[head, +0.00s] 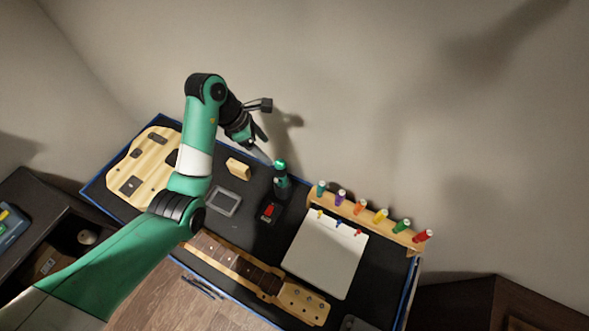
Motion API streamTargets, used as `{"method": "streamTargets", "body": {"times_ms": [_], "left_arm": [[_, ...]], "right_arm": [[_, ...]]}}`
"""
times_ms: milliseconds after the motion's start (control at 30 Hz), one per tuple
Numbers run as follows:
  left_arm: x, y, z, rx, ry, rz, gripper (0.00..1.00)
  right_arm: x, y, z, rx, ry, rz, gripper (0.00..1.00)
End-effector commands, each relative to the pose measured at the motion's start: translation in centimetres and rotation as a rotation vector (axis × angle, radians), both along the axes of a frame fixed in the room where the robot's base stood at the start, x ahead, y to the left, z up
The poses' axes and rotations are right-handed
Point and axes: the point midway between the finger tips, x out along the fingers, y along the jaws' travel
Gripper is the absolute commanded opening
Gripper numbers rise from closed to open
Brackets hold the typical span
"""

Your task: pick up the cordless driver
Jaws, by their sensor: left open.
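The cordless driver (281,182) stands near the middle of the dark bench mat, with a green top and a dark body. My left gripper (263,145) is above the back of the bench, up and left of the driver in the head view. Its jaws are open and empty, apart from the driver. My right gripper is not in view.
A red-and-black item (269,211) lies just in front of the driver. A small wooden block (239,168) and a grey-framed tray (223,201) are to the left. A guitar body (145,168), guitar neck (240,262), white pad (325,255) and rack (365,220) of coloured-handled tools surround them.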

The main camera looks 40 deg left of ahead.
Motion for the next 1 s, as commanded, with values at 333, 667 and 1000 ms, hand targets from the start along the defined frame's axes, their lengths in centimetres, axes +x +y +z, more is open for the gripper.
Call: {"method": "streamTargets", "body": {"times_ms": [333, 667, 1000], "left_arm": [[1.7, -1.4, -5.2, -0.004, -0.001, -0.002, 0.81], [2.2, -1.8, -7.3, -0.003, -0.001, -0.002, 0.81], [3.2, -2.4, -10.8, -0.002, -0.006, -0.001, 0.81]], "right_arm": [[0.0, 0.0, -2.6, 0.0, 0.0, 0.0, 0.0], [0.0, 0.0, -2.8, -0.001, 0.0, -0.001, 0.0], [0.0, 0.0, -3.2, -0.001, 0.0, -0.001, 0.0]]}}
